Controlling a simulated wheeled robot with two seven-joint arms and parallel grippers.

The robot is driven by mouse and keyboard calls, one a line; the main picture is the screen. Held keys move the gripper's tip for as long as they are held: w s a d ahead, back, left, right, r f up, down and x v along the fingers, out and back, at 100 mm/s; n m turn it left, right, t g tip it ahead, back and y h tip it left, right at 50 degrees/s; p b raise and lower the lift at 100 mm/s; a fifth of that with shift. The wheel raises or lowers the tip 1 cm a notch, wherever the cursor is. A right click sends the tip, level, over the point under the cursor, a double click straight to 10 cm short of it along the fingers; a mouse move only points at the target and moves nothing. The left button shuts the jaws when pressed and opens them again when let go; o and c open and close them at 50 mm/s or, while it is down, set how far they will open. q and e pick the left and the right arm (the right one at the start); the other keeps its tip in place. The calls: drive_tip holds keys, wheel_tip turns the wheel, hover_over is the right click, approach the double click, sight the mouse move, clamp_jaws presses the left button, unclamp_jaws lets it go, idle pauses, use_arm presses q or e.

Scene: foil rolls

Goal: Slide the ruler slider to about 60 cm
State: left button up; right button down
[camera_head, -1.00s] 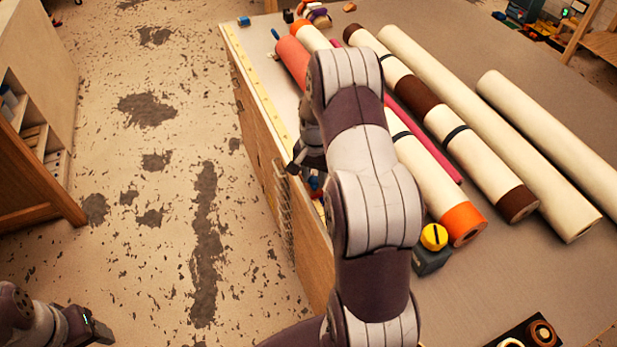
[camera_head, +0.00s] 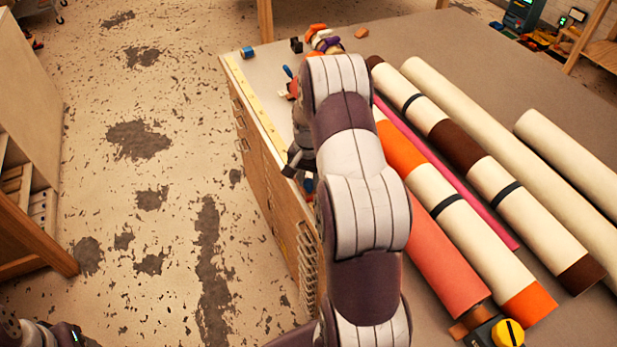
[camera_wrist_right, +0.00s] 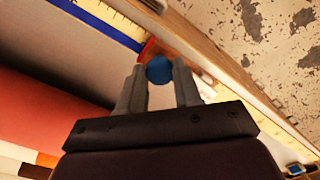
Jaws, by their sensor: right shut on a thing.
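The ruler (camera_head: 262,112) is a long yellow strip along the left edge of the table; its scale is too small to read. My right gripper (camera_head: 298,160) is over this edge, partly hidden by my arm. In the right wrist view, its fingers (camera_wrist_right: 160,88) are shut on the round blue knob of the slider (camera_wrist_right: 159,69), with a red part beside it. The ruler runs past the knob on both sides in that view (camera_wrist_right: 262,106). My left gripper (camera_head: 82,340) is at the bottom left, cut off, over the floor.
Cream rolls with brown or orange bands (camera_head: 470,225), a salmon roll (camera_head: 440,250) and a thin pink roll (camera_head: 470,205) lie right of my arm. A yellow and dark tape measure (camera_head: 508,333) is at the bottom. A blue item (camera_head: 248,52) stands by the far corner. Open floor lies left.

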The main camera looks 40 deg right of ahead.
drive_tip(key=shift+w, duration=0.1)
idle(0.3)
drive_tip(key=c, duration=0.8)
unclamp_jaws()
wheel_tip(320, 180, up, 13)
drive_tip(key=shift+f, duration=0.2)
